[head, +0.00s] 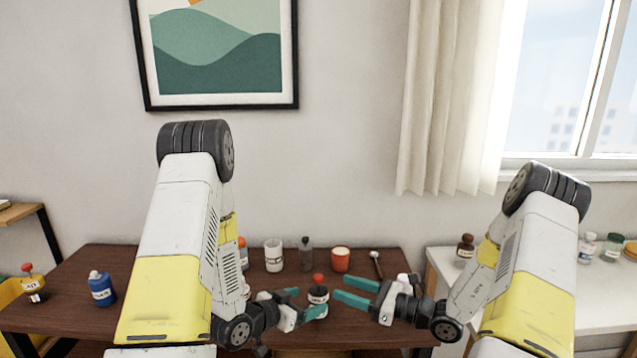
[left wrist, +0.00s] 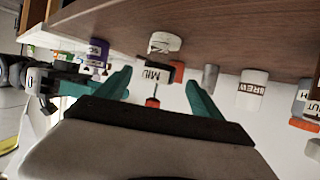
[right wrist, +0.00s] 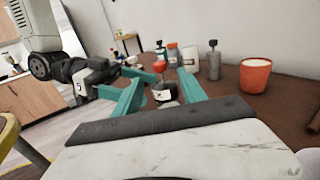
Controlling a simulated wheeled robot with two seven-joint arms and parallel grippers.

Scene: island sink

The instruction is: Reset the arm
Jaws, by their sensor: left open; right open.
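My left gripper (head: 308,302) is in the middle of the head view, over the dark wooden table (head: 150,262). Its teal fingers are apart with nothing held between them. My right gripper (head: 354,292) comes in from the right, also with its fingers apart and empty. The two grippers point toward each other. A small dark bottle with a red top (head: 318,292) stands between their fingertips in the head view. It also shows past the fingers in the right wrist view (right wrist: 164,91). Whether either gripper touches it cannot be told.
A brown bottle (head: 465,249) stands on the white counter (head: 440,275) at right. The wall is behind.

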